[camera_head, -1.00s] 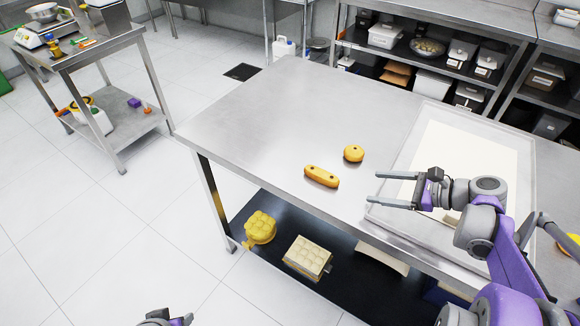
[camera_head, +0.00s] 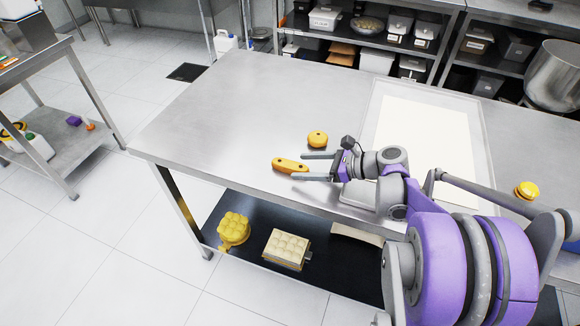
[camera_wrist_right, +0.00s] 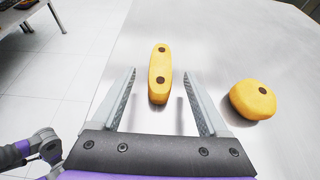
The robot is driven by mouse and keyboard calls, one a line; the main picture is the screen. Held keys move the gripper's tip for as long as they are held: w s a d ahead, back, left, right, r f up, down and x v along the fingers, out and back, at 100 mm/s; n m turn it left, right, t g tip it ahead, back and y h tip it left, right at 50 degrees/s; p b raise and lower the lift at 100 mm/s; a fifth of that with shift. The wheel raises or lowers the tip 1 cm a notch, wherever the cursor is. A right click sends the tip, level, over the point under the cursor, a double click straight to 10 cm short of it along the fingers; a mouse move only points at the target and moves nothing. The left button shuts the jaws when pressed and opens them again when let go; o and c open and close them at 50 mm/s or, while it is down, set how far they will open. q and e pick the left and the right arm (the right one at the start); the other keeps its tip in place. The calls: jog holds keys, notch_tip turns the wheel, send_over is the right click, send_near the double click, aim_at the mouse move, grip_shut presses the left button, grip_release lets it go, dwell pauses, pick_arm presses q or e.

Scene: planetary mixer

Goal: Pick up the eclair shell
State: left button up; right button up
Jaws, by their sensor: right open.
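The eclair shell (camera_head: 289,165) is a long golden pastry with dark dots, lying on the steel table. In the right wrist view the eclair shell (camera_wrist_right: 160,75) lies lengthwise ahead, its near end between the fingertips. My right gripper (camera_head: 305,166) is open and empty, its fingers pointing at the shell's right end. In the right wrist view the fingers of my right gripper (camera_wrist_right: 163,75) stand wide on either side, apart from the shell. My left gripper is not in the head view; part of my left arm shows at the lower left of the wrist view.
A round golden pastry (camera_head: 317,139) sits close behind the right gripper, and also shows right of the fingers in the wrist view (camera_wrist_right: 253,100). A tray with a white sheet (camera_head: 435,125) lies to the right. The table's left part (camera_head: 215,110) is clear.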

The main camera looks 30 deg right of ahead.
aim_at(298, 166)
jog(key=shift+x, duration=1.55)
jog(key=shift+d, duration=0.15)
grip_shut()
